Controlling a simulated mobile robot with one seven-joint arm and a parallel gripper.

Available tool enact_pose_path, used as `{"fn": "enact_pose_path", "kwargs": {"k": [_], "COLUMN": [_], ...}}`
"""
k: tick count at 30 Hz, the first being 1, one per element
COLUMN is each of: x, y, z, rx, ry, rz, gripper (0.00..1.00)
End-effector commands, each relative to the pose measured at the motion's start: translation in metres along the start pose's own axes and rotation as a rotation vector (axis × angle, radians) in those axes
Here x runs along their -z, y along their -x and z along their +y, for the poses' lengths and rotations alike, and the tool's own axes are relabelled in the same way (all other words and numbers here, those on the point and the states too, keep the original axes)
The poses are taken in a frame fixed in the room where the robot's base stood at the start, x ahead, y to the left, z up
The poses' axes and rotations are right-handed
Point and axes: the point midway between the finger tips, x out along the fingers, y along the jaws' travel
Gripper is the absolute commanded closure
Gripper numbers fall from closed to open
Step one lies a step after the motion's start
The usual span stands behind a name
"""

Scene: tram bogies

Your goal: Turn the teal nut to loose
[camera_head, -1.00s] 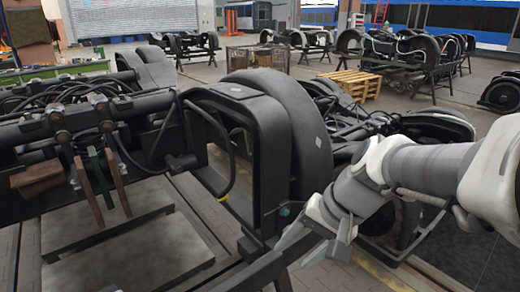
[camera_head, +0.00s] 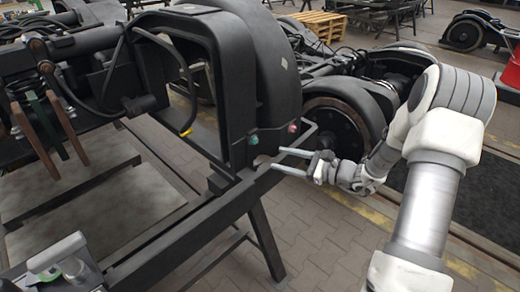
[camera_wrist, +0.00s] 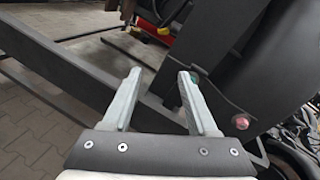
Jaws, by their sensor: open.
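The teal nut (camera_head: 253,139) sits low on the black bogie frame (camera_head: 235,90), near its lower right corner. In the wrist view the teal nut (camera_wrist: 194,77) shows just beside the tip of the right finger, partly hidden by it. My gripper (camera_head: 278,159) is open and empty, its two pale fingers pointing left toward the frame, to the right of and a little below the teal nut. In the wrist view my gripper (camera_wrist: 160,72) has its fingers well apart, with the nut not between them.
A red nut (camera_head: 292,128) sits on the frame to the right of the teal one; it also shows in the wrist view (camera_wrist: 241,121). A dark stand beam (camera_head: 190,220) runs below the frame. A wheel (camera_head: 335,130) stands behind my gripper. A grey-handled item (camera_head: 60,255) lies lower left.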

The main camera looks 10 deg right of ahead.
Motion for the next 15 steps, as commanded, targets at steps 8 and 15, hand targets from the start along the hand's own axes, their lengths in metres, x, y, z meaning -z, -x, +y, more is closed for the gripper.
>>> {"fn": "enact_pose_path", "kwargs": {"k": [8, 15], "x": [0.079, 0.086], "y": [0.023, 0.013], "z": [-0.028, -0.035], "rx": [0.248, 0.277], "ry": [-0.180, -0.198], "rz": [-0.047, -0.052], "gripper": [0.41, 0.41]}}
